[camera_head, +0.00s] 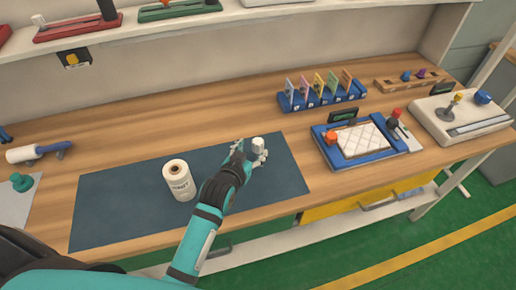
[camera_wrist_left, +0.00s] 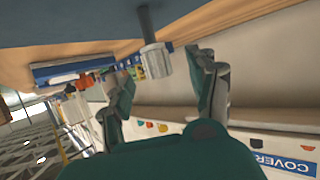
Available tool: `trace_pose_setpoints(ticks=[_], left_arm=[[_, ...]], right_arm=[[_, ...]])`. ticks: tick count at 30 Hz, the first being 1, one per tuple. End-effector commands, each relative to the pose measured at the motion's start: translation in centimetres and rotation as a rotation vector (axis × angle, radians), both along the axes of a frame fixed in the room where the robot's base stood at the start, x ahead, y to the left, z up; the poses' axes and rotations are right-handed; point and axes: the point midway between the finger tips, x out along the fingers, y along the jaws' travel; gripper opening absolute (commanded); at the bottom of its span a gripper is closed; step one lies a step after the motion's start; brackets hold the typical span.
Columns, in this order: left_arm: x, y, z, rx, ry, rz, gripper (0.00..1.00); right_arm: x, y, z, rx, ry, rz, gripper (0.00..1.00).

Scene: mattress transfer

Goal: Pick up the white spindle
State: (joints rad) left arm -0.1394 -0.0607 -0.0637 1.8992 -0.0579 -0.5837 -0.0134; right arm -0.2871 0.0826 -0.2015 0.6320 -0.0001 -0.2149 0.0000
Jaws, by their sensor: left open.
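The white spindle (camera_head: 258,144) shows as a small pale upright piece at the right part of the dark mat (camera_head: 118,205) in the head view. In the left wrist view the spindle (camera_wrist_left: 153,59) has a pale faceted body and a thinner grey stem. My left gripper (camera_head: 251,157) is at the spindle in the head view. My right gripper is not in view.
A white labelled roll (camera_head: 178,181) stands on the mat left of my arm. A blue card rack (camera_head: 322,97) and a blue tray with a white pad (camera_head: 350,155) are to the right. A shelf (camera_head: 190,25) runs above the back. The mat's left part is clear.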

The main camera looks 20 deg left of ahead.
Motion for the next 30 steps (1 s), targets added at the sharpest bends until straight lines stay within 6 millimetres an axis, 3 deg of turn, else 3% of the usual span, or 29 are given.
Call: trace_pose_setpoints(ticks=[5,12,21,30], left_arm=[[1.7,-0.3,-0.3,-0.001,0.002,-0.001,0.59],[4.4,-0.6,-1.5,-0.001,0.001,-0.001,0.59],[4.8,-0.6,-1.9,-0.001,0.001,0.000,0.59],[4.8,-0.6,-1.9,0.000,0.001,0.000,0.22]], right_arm=[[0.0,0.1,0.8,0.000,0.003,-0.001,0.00],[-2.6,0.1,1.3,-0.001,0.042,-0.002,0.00],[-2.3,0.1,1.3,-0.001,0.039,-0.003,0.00],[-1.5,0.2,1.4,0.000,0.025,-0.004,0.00]])
